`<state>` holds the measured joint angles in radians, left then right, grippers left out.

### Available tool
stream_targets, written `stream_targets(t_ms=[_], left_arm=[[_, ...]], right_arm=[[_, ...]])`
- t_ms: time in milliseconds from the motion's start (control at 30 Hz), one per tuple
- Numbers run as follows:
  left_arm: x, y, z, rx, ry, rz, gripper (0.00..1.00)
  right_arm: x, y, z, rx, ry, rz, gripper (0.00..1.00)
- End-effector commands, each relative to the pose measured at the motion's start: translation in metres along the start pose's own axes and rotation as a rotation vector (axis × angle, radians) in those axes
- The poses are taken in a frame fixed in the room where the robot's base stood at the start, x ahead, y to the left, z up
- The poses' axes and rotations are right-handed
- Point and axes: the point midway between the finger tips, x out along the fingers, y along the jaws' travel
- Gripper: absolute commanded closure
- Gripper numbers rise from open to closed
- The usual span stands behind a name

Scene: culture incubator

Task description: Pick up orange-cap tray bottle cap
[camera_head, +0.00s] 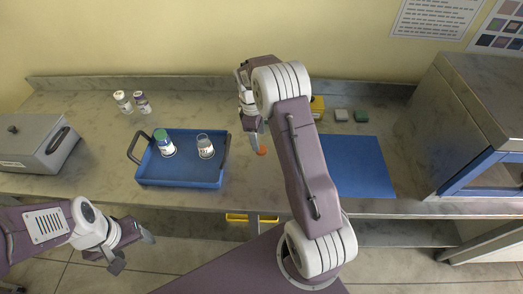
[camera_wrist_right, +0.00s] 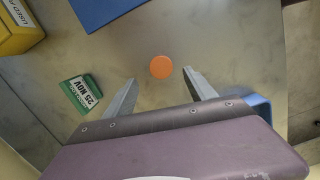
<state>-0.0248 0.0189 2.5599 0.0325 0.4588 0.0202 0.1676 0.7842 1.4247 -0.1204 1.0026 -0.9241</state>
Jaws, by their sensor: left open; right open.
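The orange cap (camera_wrist_right: 161,67) lies on the grey metal bench in the right wrist view, just beyond and between the fingertips of my right gripper (camera_wrist_right: 161,78). In the head view the orange cap (camera_head: 262,151) sits right of the blue tray (camera_head: 181,183), below my right gripper (camera_head: 252,135). The right gripper is open and empty. The tray holds a green-capped bottle (camera_head: 164,143) and a bottle with no coloured cap visible (camera_head: 205,147). My left gripper (camera_head: 132,251) is open and empty, low in front of the bench.
A blue mat (camera_head: 362,168) lies right of my right arm. A yellow box (camera_head: 317,107) and two small blocks (camera_head: 350,115) stand behind it. Two small bottles (camera_head: 132,102) stand at the back left. A grey box (camera_head: 38,143) is at the left, a metal cabinet (camera_head: 470,100) at the right.

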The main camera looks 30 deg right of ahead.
Motion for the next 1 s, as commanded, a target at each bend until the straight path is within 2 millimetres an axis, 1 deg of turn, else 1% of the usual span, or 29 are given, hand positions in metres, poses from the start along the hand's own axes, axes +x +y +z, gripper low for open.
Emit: stream_targets(t_ms=[67, 300, 400, 567, 600, 667, 700, 767, 800, 833, 1000], left_arm=[[-0.001, 0.0, 0.0, 0.0, 0.0, 0.0, 0.34], [-0.004, 0.0, 0.0, 0.0, 0.0, 0.0, 0.34], [-0.004, 0.0, 0.0, 0.0, 0.0, 0.0, 0.34], [-0.004, 0.0, 0.0, 0.0, 0.0, 0.0, 0.34], [-0.004, 0.0, 0.0, 0.0, 0.0, 0.0, 0.34], [-0.004, 0.0, 0.0, 0.0, 0.0, 0.0, 0.34], [-0.004, 0.0, 0.0, 0.0, 0.0, 0.0, 0.34], [-0.004, 0.0, 0.0, 0.0, 0.0, 0.0, 0.34], [-0.004, 0.0, 0.0, 0.0, 0.0, 0.0, 0.34], [-0.004, 0.0, 0.0, 0.0, 0.0, 0.0, 0.34], [-0.004, 0.0, 0.0, 0.0, 0.0, 0.0, 0.34]], right_arm=[[0.005, -0.001, 0.001, 0.0, -0.002, -0.002, 0.35], [0.045, -0.002, 0.004, 0.001, -0.001, -0.002, 0.35], [0.051, -0.002, 0.004, 0.001, 0.0, -0.001, 0.35], [0.052, -0.002, 0.003, 0.001, 0.001, 0.0, 0.35], [0.052, -0.002, 0.003, 0.001, 0.001, 0.0, 0.41], [0.052, -0.002, 0.003, 0.001, 0.001, 0.0, 0.58], [0.051, -0.002, 0.003, 0.001, 0.001, 0.0, 0.69], [0.051, -0.002, 0.003, 0.001, 0.001, 0.0, 0.85], [0.051, -0.002, 0.003, 0.001, 0.001, 0.0, 0.96], [0.051, -0.002, 0.003, 0.001, 0.001, 0.0, 0.99], [0.051, -0.002, 0.003, 0.001, 0.001, 0.0, 0.99]])
